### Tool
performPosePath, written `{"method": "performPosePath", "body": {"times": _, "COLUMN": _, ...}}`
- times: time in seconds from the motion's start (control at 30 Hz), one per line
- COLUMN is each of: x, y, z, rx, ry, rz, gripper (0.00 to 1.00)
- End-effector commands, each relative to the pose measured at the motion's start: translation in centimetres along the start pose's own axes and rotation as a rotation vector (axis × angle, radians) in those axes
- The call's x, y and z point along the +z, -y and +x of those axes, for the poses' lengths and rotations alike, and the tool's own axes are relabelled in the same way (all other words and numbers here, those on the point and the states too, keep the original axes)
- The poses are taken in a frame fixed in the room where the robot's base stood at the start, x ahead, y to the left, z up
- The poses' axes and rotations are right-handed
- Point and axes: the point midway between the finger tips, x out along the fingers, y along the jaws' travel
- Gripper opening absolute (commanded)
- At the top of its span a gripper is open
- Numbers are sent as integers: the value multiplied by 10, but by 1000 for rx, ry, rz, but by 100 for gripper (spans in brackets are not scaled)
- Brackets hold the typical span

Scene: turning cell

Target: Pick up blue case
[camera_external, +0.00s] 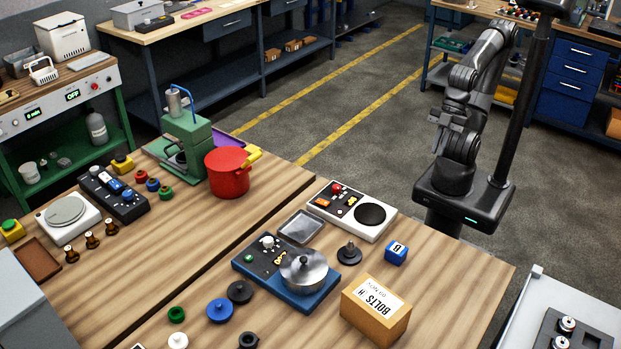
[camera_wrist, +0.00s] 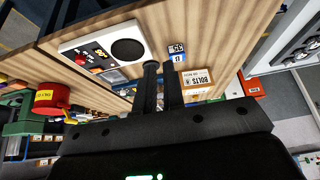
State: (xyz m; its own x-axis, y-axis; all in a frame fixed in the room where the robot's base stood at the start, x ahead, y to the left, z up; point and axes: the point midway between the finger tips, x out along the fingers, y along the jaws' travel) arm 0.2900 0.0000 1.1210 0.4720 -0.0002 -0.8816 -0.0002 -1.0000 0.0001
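The blue case (camera_external: 396,252) is a small blue box with a white label on top. It stands on the wooden table near its right edge, behind the cardboard box. In the wrist view the blue case (camera_wrist: 176,48) appears just beyond the tip of my right-hand finger. My gripper (camera_external: 442,122) is raised by my folded arm, beyond the table and well away from the case. In the wrist view my gripper (camera_wrist: 159,72) shows two dark fingers with a gap between them, open, and nothing is held.
A cardboard "BOLTS" box (camera_external: 376,311) stands in front of the case. A dark knobbed piece (camera_external: 349,253) stands left of it. A white hotplate unit (camera_external: 351,211) and a blue-based device with a metal pot (camera_external: 304,270) are nearby. Bare wood (camera_external: 460,275) lies to the case's right.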

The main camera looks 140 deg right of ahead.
Motion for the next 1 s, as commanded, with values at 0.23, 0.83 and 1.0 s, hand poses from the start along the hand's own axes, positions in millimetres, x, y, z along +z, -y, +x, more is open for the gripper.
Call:
{"method": "performPosePath", "body": {"times": 0.23, "x": 0, "y": 0, "z": 0, "rx": 0, "ry": 0, "rz": 0, "gripper": 29}}
{"method": "performPosePath", "body": {"times": 0.83, "x": 0, "y": 0, "z": 0, "rx": 0, "ry": 0, "rz": 0, "gripper": 75}}
{"method": "performPosePath", "body": {"times": 1.0, "x": 0, "y": 0, "z": 0, "rx": 0, "ry": 1, "rz": 0, "gripper": 75}}
